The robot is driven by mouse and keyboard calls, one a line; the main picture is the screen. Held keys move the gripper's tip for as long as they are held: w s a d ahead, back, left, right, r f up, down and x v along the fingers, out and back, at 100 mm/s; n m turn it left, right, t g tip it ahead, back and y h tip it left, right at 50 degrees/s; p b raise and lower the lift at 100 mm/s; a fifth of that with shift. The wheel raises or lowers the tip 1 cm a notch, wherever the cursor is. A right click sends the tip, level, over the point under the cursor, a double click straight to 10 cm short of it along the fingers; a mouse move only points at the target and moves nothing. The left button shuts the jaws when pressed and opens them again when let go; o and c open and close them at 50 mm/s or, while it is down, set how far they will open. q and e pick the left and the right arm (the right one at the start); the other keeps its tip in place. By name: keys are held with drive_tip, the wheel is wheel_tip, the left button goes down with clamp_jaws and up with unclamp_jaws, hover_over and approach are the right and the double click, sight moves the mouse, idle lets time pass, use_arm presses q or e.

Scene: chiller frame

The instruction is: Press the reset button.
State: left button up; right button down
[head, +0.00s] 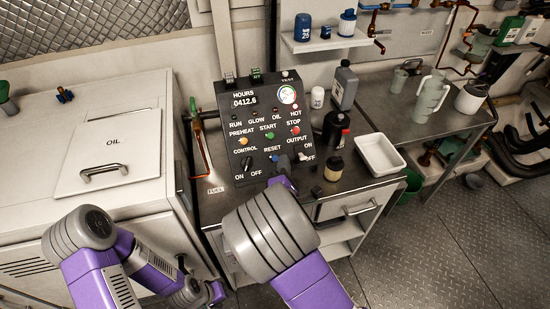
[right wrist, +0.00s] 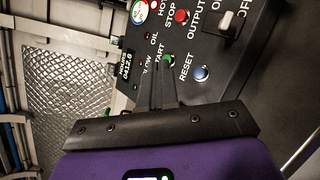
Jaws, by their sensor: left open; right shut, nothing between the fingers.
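The black control panel (head: 242,178) stands on the counter in the head view. In the right wrist view the reset button (right wrist: 201,73) is clear and uncovered. My right gripper (head: 284,163) is close to the panel, partly hidden by my own wrist. In the right wrist view its shut, empty fingers (right wrist: 160,72) point at the panel beside the green start button (right wrist: 169,60), apart from the reset button. My left gripper (head: 216,291) is low at the left, small and unclear.
The red stop button (head: 295,130) and white output switch (head: 303,156) are near the reset button. A dark bottle (head: 335,130), a small jar (head: 334,168) and a white tray (head: 381,152) stand right of the panel. A white oil cabinet (head: 60,140) is at the left.

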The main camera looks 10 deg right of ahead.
sight(275, 158)
drive_tip(key=w+f+b, duration=0.6)
idle(0.3)
drive_tip(key=shift+w+a+f, duration=0.1)
drive_tip(key=shift+w+f, duration=0.05)
idle(1.9)
drive_tip(key=shift+w+f, duration=0.25)
drive_tip(key=shift+w, duration=0.05)
drive_tip(key=shift+w+f+b, duration=0.3)
drive_tip(key=shift+f+b, duration=0.05)
drive_tip(key=shift+b, duration=0.05)
idle(0.8)
drive_tip(key=shift+s+r, duration=0.1)
drive_tip(key=shift+s+r+p, duration=0.55)
drive_tip(key=shift+p, duration=0.25)
